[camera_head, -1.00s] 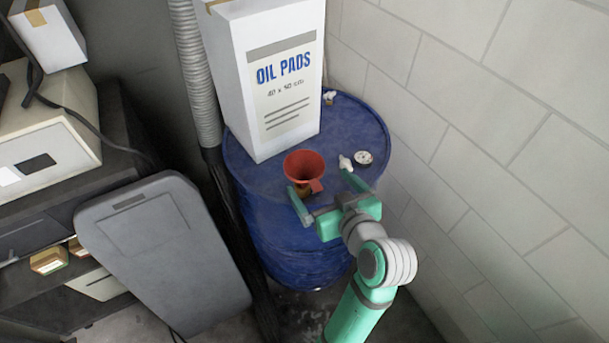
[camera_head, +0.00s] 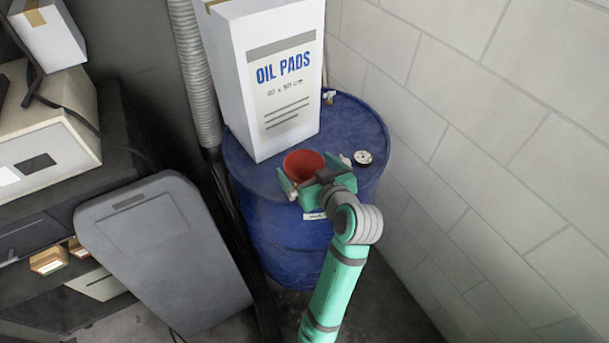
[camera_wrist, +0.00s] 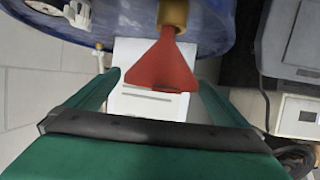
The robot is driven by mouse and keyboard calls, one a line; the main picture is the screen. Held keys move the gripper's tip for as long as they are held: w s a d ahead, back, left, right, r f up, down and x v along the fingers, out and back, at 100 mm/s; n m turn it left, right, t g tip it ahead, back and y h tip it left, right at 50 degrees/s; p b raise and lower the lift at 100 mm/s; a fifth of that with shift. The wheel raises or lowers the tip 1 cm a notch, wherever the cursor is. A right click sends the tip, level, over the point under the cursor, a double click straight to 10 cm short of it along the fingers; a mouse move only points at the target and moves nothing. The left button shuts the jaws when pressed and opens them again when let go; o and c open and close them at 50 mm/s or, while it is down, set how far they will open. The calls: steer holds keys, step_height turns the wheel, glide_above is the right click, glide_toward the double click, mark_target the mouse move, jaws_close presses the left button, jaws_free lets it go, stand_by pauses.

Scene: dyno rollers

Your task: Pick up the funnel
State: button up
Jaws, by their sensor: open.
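The red funnel (camera_head: 304,162) stands on the blue drum (camera_head: 350,120) with its wide mouth up, in front of the white box. In the wrist view the funnel (camera_wrist: 163,72) lies between my fingers, and its narrow end meets a tan-brown fitting (camera_wrist: 172,14). My gripper (camera_head: 309,176) is open at the near side of the funnel, one finger to each side. In the wrist view my gripper (camera_wrist: 158,82) shows a gap on both sides of the funnel. The gripper hides the funnel's lower part in the head view.
A tall white OIL PADS box (camera_head: 270,80) stands close behind the funnel. A white round cap (camera_head: 363,158) and a small white fitting (camera_head: 345,160) are to its right. A block wall (camera_head: 500,120) is at right, a grey panel (camera_head: 165,255) at left.

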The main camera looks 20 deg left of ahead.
steer(key=shift+w+a+f, duration=0.15)
steer(key=shift+a, duration=0.2)
steer(key=shift+c, duration=0.3)
steer(key=shift+a, duration=0.1)
steer(key=c, duration=0.9)
steer(key=shift+w, duration=0.15)
steer(key=shift+c, duration=0.2)
